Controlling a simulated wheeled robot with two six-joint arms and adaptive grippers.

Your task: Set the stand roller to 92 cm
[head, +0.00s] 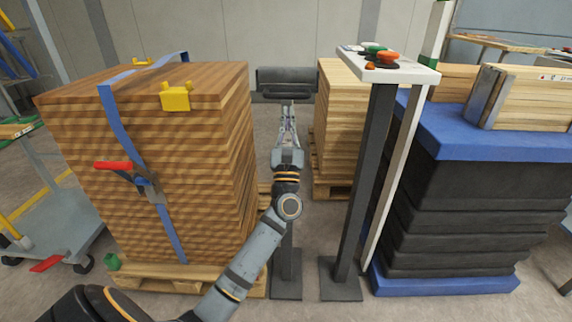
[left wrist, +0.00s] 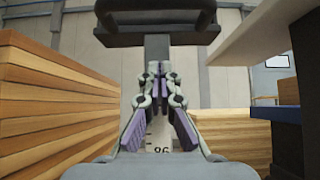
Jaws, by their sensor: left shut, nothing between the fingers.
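The stand roller (head: 287,78) is a dark horizontal roller on a grey post, with a flat foot (head: 286,288) on the floor. In the left wrist view the roller (left wrist: 155,38) spans the top, above the post (left wrist: 158,52). My left gripper (head: 289,108) is shut and empty, pointing at the post just below the roller. It also shows in the left wrist view (left wrist: 157,70). Its fingertips overlap the post; I cannot tell whether they touch it. My right gripper is out of view.
A strapped stack of brown boards (head: 150,150) stands close on the left. Another board stack (head: 340,120) is behind.

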